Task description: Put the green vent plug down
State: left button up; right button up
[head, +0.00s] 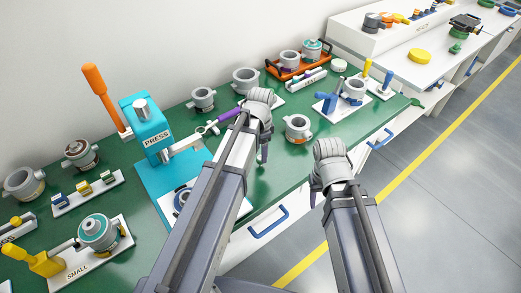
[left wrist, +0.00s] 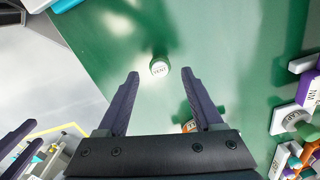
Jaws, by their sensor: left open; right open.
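The green vent plug (left wrist: 159,68) shows in the left wrist view, its round white "VENT" label facing the camera. It appears to stand on the green bench top, with dark shading around it. My left gripper (left wrist: 160,76) is open, with a finger on either side of the plug and a visible gap to each. In the head view my left gripper (head: 263,152) points down over the bench, and I cannot make out the plug there. My right gripper (head: 316,194) hangs by the bench's front edge, open, with no held object visible.
A blue press (head: 147,122) stands on the green bench (head: 285,165) left of my left arm. A grey ring housing (head: 298,127) stands right of my left gripper. An orange tray (head: 276,70) and several housings line the back. Blue drawer handles (head: 267,221) protrude in front.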

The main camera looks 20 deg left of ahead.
aim_at(260, 157)
pick_arm(q)
notch_tip(260, 157, up, 8)
jog(key=p, duration=0.7)
jog(key=s+d+n+y, duration=0.1)
jog(key=s+d+n, duration=0.5)
jog(key=s+d, duration=0.4)
jog(key=s, duration=0.4)
jog(key=shift+s+d+r+n, duration=0.15)
jog(key=shift+d+n, duration=0.1)
jog(key=shift+n, duration=0.15)
